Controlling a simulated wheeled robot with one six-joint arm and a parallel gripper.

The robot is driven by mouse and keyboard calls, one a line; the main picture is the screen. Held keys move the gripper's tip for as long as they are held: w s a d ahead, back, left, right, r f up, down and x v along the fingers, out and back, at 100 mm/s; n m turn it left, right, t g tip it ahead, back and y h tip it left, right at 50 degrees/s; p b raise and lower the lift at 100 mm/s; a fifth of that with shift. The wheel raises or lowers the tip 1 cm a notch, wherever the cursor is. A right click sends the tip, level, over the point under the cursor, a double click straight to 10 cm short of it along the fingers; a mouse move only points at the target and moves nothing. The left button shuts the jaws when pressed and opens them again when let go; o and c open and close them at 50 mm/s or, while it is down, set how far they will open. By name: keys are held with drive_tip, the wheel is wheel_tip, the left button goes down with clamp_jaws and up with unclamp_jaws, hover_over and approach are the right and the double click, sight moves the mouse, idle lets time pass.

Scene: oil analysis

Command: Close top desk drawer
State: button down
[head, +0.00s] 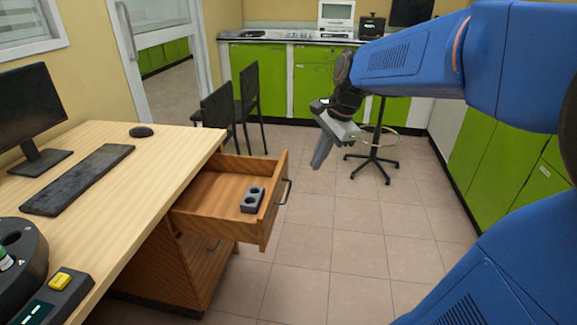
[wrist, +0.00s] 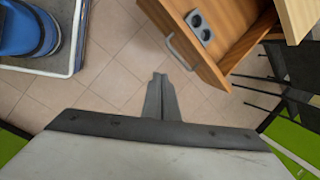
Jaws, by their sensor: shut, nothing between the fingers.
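The top desk drawer (head: 222,198) is pulled out from the wooden desk (head: 165,150). A dark grey two-hole block (head: 252,199) lies inside it. The drawer's metal handle (head: 285,192) is on its front panel. My gripper (head: 320,158) is shut and empty, to the right of the drawer front and apart from it, fingers pointing down. In the wrist view my gripper (wrist: 160,80) shows below the drawer front (wrist: 192,58) and its handle (wrist: 178,50), with floor visible between them. The block (wrist: 200,24) also shows there.
A keyboard (head: 78,180), mouse (head: 141,131), monitor (head: 32,115) and a dark round device (head: 20,255) are on the desk. Black chairs (head: 248,100) and a stool (head: 375,150) stand behind. The floor (head: 340,240) right of the drawer is clear.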

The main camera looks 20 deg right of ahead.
drive_tip(key=w+d+f+m+y, duration=0.1)
drive_tip(key=w+d+m, duration=0.2)
drive_tip(key=w+m, duration=0.55)
drive_tip(key=w+a+f, duration=0.6)
drive_tip(key=f, duration=0.3)
drive_tip(key=shift+f+n, duration=0.25)
drive_tip(key=shift+n, duration=0.2)
drive_tip(key=shift+w+a, duration=0.15)
drive_tip(key=w+a, duration=0.6)
drive_tip(key=a, duration=0.4)
drive_tip(key=w+a, duration=0.6)
drive_tip(key=a, duration=0.4)
drive_tip(key=shift+a, duration=0.35)
drive_tip(key=shift+d, duration=0.1)
